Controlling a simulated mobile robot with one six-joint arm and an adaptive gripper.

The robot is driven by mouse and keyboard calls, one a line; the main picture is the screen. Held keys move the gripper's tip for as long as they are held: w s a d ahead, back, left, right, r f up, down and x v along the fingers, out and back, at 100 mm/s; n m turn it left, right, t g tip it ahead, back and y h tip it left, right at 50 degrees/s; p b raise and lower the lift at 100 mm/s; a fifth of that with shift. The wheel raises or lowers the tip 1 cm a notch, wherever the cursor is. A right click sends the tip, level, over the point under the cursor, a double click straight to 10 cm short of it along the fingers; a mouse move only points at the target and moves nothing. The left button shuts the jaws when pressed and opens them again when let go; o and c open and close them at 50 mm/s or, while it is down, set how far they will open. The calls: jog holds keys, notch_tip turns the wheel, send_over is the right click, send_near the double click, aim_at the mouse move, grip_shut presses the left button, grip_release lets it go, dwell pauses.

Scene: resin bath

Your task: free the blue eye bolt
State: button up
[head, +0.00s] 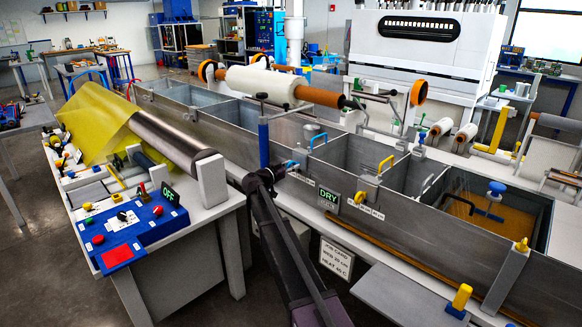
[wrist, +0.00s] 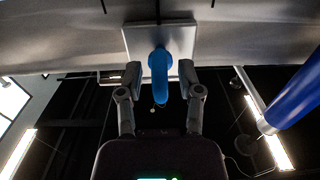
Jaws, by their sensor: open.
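The blue eye bolt (wrist: 159,62) shows in the wrist view, standing out from a pale square plate (wrist: 185,38) on a grey wall. My gripper (wrist: 160,80) is open, with one finger on each side of the bolt. A gap shows on both sides, so the fingers do not appear to touch it. In the head view my gripper (head: 277,172) is at the outer face of the long metal bath (head: 330,178), close to the small blue bolt (head: 293,165). The bolt's far end is hidden against the plate.
A blue upright post (head: 263,143) stands close to the left of my gripper in the head view; in the wrist view a blue post (wrist: 296,98) is at the right. A DRY sign (head: 328,198) hangs to the right. A control panel (head: 140,228) stands at left.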

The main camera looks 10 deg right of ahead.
grip_shut()
jog(key=shift+n, duration=0.3)
jog(key=n, duration=0.5)
jog(key=shift+w+n, duration=0.1)
jog(key=shift+n, duration=0.2)
jog(key=n, duration=0.6)
jog(key=shift+a+f, duration=0.1)
dwell(0.4)
